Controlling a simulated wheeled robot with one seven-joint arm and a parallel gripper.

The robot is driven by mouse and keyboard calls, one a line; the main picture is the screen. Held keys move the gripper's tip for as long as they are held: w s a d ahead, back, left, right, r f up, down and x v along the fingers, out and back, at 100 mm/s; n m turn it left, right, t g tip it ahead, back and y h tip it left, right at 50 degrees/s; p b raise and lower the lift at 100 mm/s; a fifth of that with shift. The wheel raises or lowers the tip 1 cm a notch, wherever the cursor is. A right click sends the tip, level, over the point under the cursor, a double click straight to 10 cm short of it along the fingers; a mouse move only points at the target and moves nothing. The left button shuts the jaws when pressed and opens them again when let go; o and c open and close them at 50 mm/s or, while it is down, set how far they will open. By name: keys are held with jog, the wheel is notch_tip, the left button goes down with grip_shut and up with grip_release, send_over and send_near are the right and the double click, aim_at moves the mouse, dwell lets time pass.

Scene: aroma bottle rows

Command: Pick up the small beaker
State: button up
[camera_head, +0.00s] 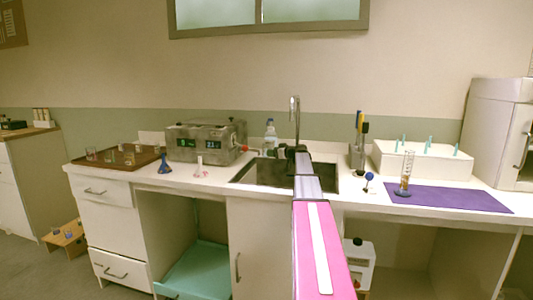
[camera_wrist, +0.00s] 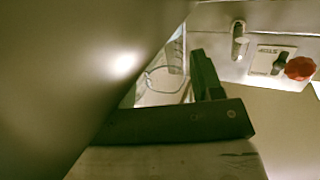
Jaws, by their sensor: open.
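Several small clear glass vessels stand on a brown tray (camera_head: 117,157) at the left end of the counter in the head view. They are too small there for me to tell which one is the small beaker. In the wrist view a clear glass vessel with a round rim (camera_wrist: 164,79) shows beyond my gripper, partly hidden; I cannot tell whether it is the beaker. A large grey surface fills the left of the wrist view.
A grey bath device (camera_head: 200,143) with displays stands between tray and sink; its red knob (camera_wrist: 300,68) is close in the wrist view. A blue flask (camera_head: 165,164) and a white-pink flask (camera_head: 199,169) stand in front of it. The faucet (camera_head: 295,115) rises behind my arm.

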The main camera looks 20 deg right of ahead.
jog(key=x, duration=0.5)
jog(key=shift+s, duration=0.1)
jog(key=c, duration=0.7)
jog(key=shift+o, duration=0.2)
